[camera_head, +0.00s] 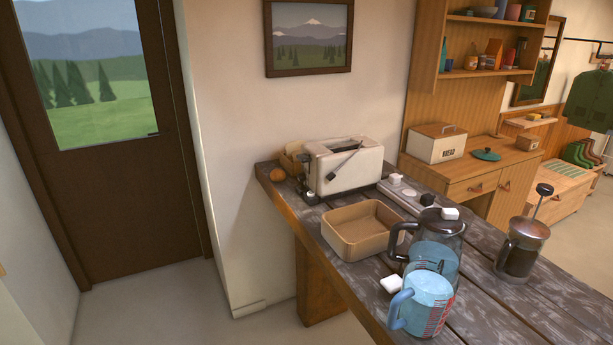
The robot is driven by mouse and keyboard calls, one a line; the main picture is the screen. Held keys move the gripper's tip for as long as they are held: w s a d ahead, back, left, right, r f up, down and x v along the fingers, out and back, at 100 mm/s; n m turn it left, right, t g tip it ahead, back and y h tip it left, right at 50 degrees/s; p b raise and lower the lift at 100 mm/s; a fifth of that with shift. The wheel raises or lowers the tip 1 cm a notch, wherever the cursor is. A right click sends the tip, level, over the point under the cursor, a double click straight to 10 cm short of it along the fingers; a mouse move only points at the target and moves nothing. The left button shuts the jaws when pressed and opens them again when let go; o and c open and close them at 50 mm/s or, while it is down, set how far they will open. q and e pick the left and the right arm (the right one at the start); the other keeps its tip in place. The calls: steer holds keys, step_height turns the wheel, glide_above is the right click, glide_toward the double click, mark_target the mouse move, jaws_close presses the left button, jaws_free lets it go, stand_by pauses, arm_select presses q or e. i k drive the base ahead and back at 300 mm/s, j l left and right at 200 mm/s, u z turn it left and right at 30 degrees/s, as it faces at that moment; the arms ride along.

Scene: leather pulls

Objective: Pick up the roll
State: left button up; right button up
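A small round orange-brown roll (277,174) sits at the far left corner of the dark plank table (488,247), close to the table edge. It is just left of the cream toaster (345,168) and in front of a small tan wooden box (291,158). Nothing covers the roll from this view. Neither of my grippers shows in the head view.
A tan tray (362,254) stands empty in front of the toaster. A glass kettle (437,240), a blue-tinted measuring jug (423,302) and a French press (521,250) stand to the right. White cubes (391,284) lie about. Floor left of the table is clear.

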mark_target(277, 175)
steer(key=i+j, duration=0.3)
steer(key=i+j+z, duration=0.1)
steer(key=i+j, duration=0.2)
steer(key=j, duration=0.2)
steer(key=i+j, duration=0.25)
steer(key=j, duration=0.15)
steer(key=i+j+z, duration=0.1)
steer(key=i+j, duration=0.75)
steer(key=i+j+z, duration=0.15)
steer(key=i+j, duration=0.7)
steer(key=j, duration=0.2)
